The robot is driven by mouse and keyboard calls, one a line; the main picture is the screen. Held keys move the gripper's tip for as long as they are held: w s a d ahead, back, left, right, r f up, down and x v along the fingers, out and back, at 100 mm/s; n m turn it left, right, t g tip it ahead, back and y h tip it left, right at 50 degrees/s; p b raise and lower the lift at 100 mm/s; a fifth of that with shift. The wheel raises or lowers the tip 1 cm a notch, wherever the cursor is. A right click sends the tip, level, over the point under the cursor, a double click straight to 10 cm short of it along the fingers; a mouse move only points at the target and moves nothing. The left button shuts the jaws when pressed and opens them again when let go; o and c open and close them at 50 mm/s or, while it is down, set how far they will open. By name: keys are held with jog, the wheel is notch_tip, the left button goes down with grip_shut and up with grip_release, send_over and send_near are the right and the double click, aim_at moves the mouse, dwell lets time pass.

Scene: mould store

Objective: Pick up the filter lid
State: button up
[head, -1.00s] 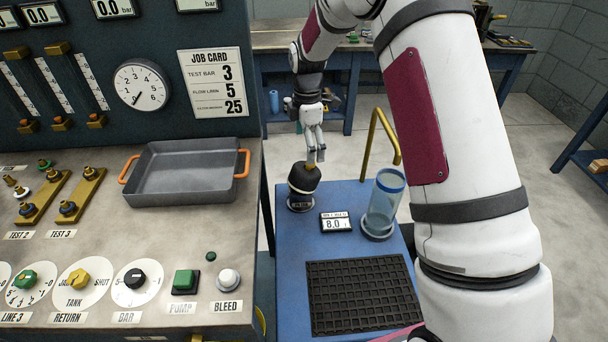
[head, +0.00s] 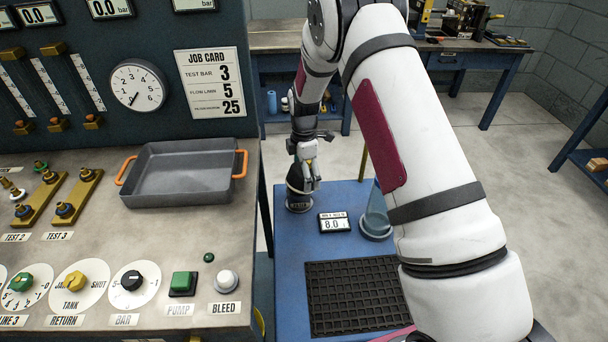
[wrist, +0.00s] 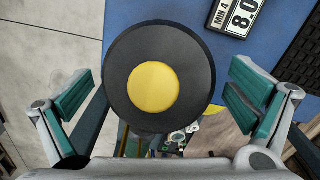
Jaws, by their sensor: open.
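The filter lid (wrist: 122,82) is a black round cap with a yellow round knob (wrist: 154,88) in its middle, seen from above in the wrist view. In the head view the lid (head: 294,178) sits on the filter body (head: 299,207) on the blue trolley top, partly hidden by my gripper. My gripper (head: 306,176) is over it, pointing down. In the wrist view its teal-padded fingers are spread wide at either side of the lid, with gaps showing. It holds nothing.
On the blue trolley (head: 290,270) are a small display (head: 335,223) reading 8.0, a clear cylinder (head: 375,224) partly behind my arm, and a black grid mat (head: 350,297). A grey tray with orange handles (head: 185,172) stands on the bench at left.

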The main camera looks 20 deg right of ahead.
jog(key=c, duration=1.6)
notch_tip(320, 180, up, 10)
jog(key=shift+r, duration=0.1)
